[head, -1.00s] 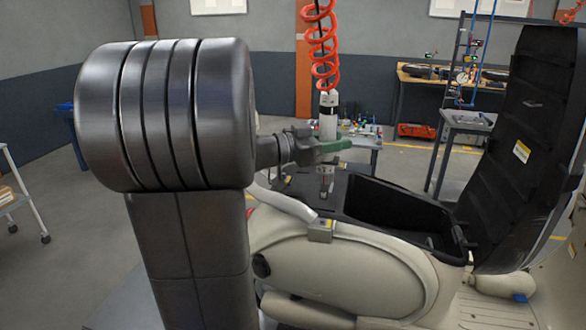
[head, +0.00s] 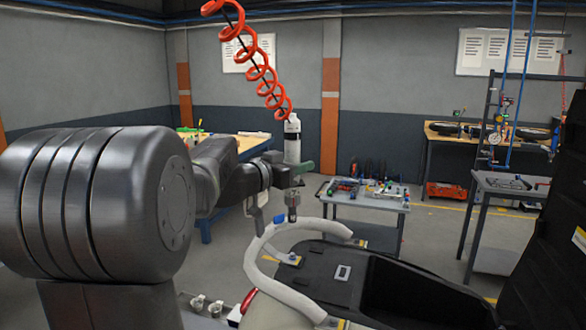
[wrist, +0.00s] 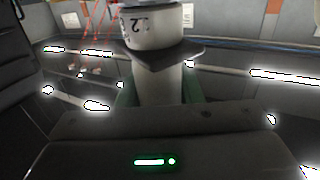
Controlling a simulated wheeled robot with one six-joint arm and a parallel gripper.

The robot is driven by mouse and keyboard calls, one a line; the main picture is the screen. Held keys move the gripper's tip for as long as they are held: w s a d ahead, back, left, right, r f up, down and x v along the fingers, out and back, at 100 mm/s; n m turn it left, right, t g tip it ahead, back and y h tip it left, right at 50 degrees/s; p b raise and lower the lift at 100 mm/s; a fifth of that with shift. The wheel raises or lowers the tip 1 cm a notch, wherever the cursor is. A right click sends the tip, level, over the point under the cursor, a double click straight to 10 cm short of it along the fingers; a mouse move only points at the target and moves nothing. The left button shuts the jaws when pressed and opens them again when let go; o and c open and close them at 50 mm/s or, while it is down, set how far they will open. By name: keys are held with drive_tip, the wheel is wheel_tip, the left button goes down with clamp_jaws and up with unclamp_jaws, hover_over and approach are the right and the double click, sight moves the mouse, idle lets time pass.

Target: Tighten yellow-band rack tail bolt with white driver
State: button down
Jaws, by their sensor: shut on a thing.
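My gripper (head: 296,168), with green finger pads, is shut on the white driver (head: 292,140), which hangs upright from a red coiled hose. In the wrist view the driver's body (wrist: 157,28) fills the top centre, between the green pads. The driver's dark nose (head: 293,202) points down over the far end of a white tubular rack (head: 262,270) on the scooter. A small plate with yellow (head: 290,259) lies inside the rack's curve, below the nose. The nose appears apart from the rack. I cannot make out a bolt.
The scooter's open black seat well (head: 400,290) is at lower right, with the raised seat (head: 555,230) beside it. A grey tool cart (head: 362,206) stands behind. Workbenches (head: 240,146) line the back. The coiled hose (head: 262,72) hangs from above.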

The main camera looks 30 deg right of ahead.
sight(298, 201)
wheel_tip(298, 201, down, 4)
drive_tip(key=shift+f+b, duration=0.1)
drive_tip(key=shift+b, duration=0.2)
wheel_tip(298, 201, down, 3)
drive_tip(key=b, duration=0.3)
drive_tip(key=shift+f+b, duration=0.45)
drive_tip(key=shift+f, duration=1.45)
idle(0.9)
drive_tip(key=shift+p, duration=0.3)
drive_tip(key=shift+f+p, duration=0.2)
drive_tip(key=shift+p, duration=0.15)
idle(0.6)
drive_tip(key=shift+r+p, duration=0.9)
drive_tip(key=shift+p, duration=0.7)
idle(1.0)
